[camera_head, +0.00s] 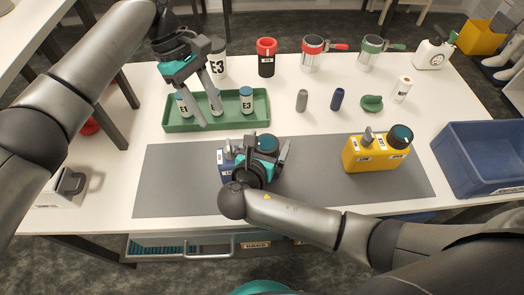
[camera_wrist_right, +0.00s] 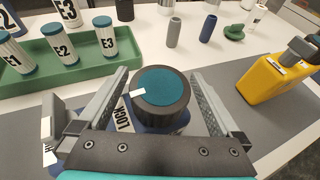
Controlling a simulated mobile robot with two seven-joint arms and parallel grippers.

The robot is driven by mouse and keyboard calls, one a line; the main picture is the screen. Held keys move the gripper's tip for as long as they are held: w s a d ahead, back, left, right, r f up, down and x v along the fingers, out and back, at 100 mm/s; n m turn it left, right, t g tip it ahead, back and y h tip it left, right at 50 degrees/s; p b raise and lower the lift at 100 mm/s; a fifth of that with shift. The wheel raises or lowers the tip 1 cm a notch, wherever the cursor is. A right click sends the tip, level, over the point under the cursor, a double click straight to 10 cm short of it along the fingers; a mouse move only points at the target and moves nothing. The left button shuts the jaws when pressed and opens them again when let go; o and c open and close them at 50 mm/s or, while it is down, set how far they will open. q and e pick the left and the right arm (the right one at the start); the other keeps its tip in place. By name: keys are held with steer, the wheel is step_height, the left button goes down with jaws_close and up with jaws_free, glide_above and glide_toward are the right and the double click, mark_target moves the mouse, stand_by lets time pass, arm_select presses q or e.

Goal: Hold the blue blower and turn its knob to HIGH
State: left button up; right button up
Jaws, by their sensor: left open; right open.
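The blue blower (camera_head: 224,163) stands on the grey mat, largely hidden by my right gripper (camera_head: 258,148). Its round black knob with a teal cap (camera_wrist_right: 160,86) shows in the right wrist view. My right gripper is open, with one finger on each side of the knob; I see gaps between fingers and knob. My left gripper (camera_head: 211,119) is open and empty above the green tray, behind the blower. No HIGH label is readable.
The green tray (camera_head: 172,127) holds several labelled canisters. A yellow blower (camera_head: 370,155) stands right on the mat (camera_head: 320,185), and a blue crate (camera_head: 480,140) is at the far right. Small bottles and cups stand behind. The mat between the blowers is clear.

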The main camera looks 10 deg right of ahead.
steer(key=shift+x, duration=0.9)
jaws_close()
arm_select(q)
steer(key=shift+c, duration=0.3)
stand_by(0.8)
